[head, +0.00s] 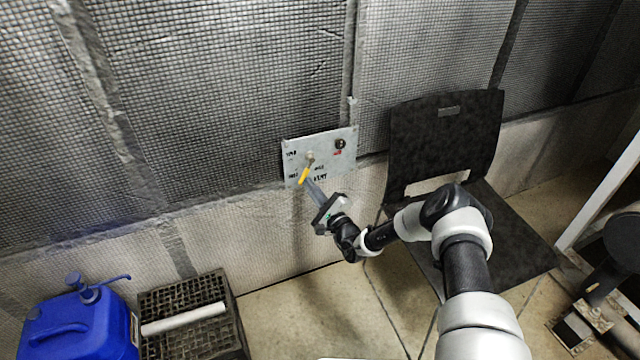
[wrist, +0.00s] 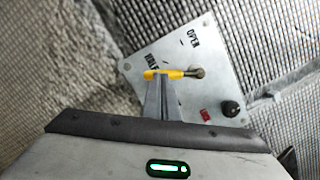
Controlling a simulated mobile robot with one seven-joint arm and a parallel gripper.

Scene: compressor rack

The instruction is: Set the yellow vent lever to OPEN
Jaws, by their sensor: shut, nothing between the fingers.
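The yellow vent lever (head: 304,176) is on a grey metal plate (head: 348,150) on the mesh wall. In the head view it hangs down and slightly left from its pivot. In the wrist view the lever (wrist: 180,73) points left from its round pivot. It lies just past the HALF mark, on the side away from the OPEN mark (wrist: 193,38). My gripper (head: 309,180) is shut and empty. Its fingertips also show in the wrist view (wrist: 160,78), overlapping the lever near its outer end. I cannot tell whether they touch it.
A black key-like knob (wrist: 231,108) with a red label sits on the same plate. A black chair (head: 445,140) stands right of the panel, close to my arm. A blue jerrycan (head: 80,325) and a dark crate (head: 190,335) are on the floor at lower left.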

